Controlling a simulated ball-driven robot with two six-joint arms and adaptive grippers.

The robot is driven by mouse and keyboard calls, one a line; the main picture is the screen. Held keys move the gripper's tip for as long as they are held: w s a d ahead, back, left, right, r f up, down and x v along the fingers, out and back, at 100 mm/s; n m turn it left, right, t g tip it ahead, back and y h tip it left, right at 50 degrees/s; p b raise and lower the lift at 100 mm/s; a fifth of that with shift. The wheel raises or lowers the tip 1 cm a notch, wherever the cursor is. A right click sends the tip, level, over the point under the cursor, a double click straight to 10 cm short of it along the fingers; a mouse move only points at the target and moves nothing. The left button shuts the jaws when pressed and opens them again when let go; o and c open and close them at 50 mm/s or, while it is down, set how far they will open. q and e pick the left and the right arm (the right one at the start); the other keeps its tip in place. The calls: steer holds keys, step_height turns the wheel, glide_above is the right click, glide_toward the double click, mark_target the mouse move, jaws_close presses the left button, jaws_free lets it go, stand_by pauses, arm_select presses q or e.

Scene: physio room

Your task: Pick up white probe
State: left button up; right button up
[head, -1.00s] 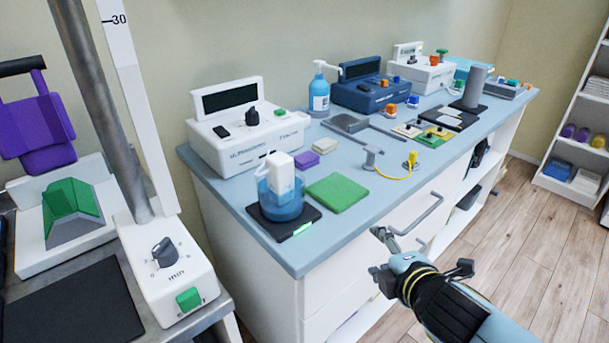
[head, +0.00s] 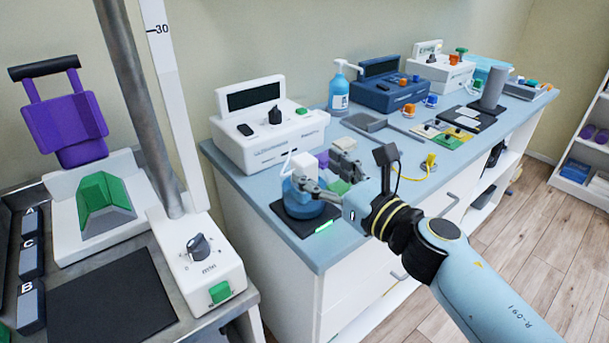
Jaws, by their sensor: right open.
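The white probe (head: 304,165) stands upright in a round blue holder (head: 297,207) on a dark pad (head: 300,227) near the counter's front left edge. Only its top shows clearly; my gripper covers the lower part. My right gripper (head: 323,170) is open beside the probe, with one finger in front of it and the other to its right. I cannot tell whether a finger touches the probe. My left gripper is not in view.
The white ultrasound unit (head: 270,140) stands just behind the probe. A post and a white control box (head: 203,262) stand at left.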

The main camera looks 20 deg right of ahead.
mark_target(311, 163)
steer(key=x, duration=0.4)
steer(key=shift+w+a+r+p, duration=0.1)
steer(key=shift+w+a+p, duration=0.1)
steer(key=shift+w+p, duration=0.15)
steer(key=shift+s, duration=0.1)
steer(key=shift+c, duration=0.4)
jaws_close()
steer(key=shift+r, duration=0.1)
